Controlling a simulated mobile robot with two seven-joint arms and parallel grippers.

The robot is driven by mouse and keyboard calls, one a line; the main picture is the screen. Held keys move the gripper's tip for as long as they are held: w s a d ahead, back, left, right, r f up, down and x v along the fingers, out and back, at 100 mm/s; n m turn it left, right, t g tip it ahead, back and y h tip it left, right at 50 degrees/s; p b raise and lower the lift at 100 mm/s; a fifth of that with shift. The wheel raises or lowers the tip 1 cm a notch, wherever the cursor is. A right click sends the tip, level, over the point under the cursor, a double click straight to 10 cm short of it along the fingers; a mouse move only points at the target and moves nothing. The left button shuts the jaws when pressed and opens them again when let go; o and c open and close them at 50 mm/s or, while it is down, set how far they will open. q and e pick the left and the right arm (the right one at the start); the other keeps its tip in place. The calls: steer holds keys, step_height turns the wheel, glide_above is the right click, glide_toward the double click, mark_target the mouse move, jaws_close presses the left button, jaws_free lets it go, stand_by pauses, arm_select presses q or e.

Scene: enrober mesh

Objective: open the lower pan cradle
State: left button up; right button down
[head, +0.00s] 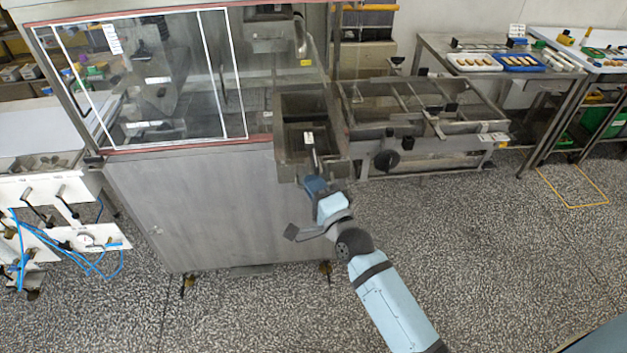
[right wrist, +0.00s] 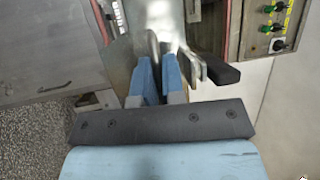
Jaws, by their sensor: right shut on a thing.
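An open-topped metal pan section (head: 296,105), which appears to be the lower pan cradle, is at the right end of the glazed machine. My right gripper (head: 314,178) is at its front side, shut on a metal lever (head: 311,155) that rises in front of the pan. In the right wrist view, the blue fingers of the right gripper (right wrist: 157,85) are closed on shiny metal (right wrist: 178,18). The exact gripped part is partly hidden between the fingers. My left gripper is not in view.
The glazed machine cabinet (head: 215,215) stands left of my right arm. A metal conveyor frame (head: 440,150) extends right of the pan. In the wrist view, a black grip (right wrist: 222,73) is close beside the fingers, and a control panel (right wrist: 270,28) is at upper right. Open floor (head: 470,250) is at right.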

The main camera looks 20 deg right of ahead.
steer(key=shift+f, duration=0.15)
steer(key=c, duration=1.6)
jaws_free()
steer(key=shift+o, duration=0.4)
steer(key=shift+s+a+r, duration=0.1)
steer(key=shift+s+r, duration=0.1)
steer(key=shift+s, duration=0.05)
arm_select(q)
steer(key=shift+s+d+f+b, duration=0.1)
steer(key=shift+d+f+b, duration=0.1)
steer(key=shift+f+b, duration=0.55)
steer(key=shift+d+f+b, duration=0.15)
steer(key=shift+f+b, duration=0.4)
steer(key=shift+b, duration=0.25)
arm_select(e)
steer(key=s+d+f, duration=0.1)
steer(key=s+f, duration=0.1)
steer(key=s, duration=1.1)
steer(key=shift+s+d+f, duration=0.15)
steer(key=shift+s+d, duration=0.15)
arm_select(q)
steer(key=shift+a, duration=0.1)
